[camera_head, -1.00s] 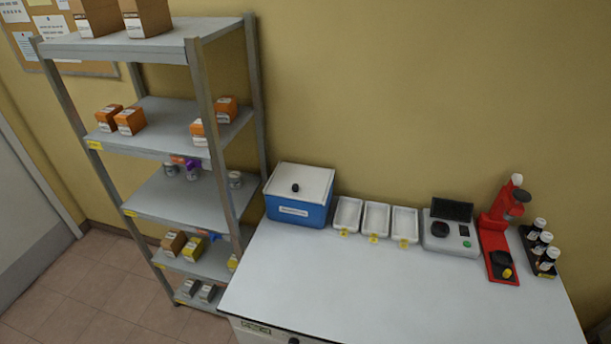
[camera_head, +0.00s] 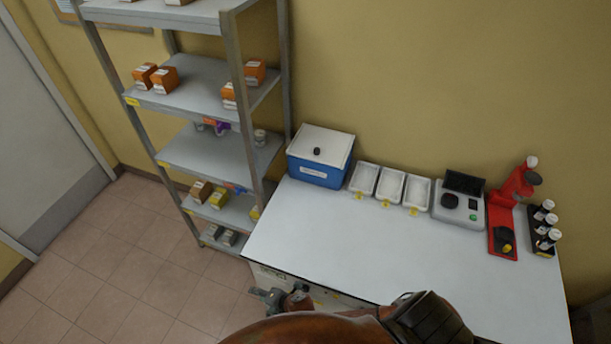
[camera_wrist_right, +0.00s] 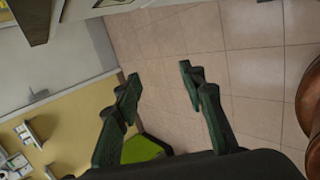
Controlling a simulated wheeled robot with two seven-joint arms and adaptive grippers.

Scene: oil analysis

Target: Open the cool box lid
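The cool box (camera_head: 313,172) is a blue box with a white label on its front. It stands at the left end of the white worktop, against the wall. Its white lid (camera_head: 322,141) is closed flat on top and carries a small black knob (camera_head: 317,151). No gripper is near the box. In the right wrist view, my right gripper (camera_wrist_right: 160,80) is open, with two dark green fingers apart and nothing between them. Tiled floor lies beyond it.
Right of the box on the worktop (camera_head: 360,245) are white trays (camera_head: 390,185), a grey instrument (camera_head: 460,203), a red stand (camera_head: 505,225) and a rack of bottles (camera_head: 543,235). A metal shelf unit (camera_head: 205,85) stands close left. The worktop's front is clear.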

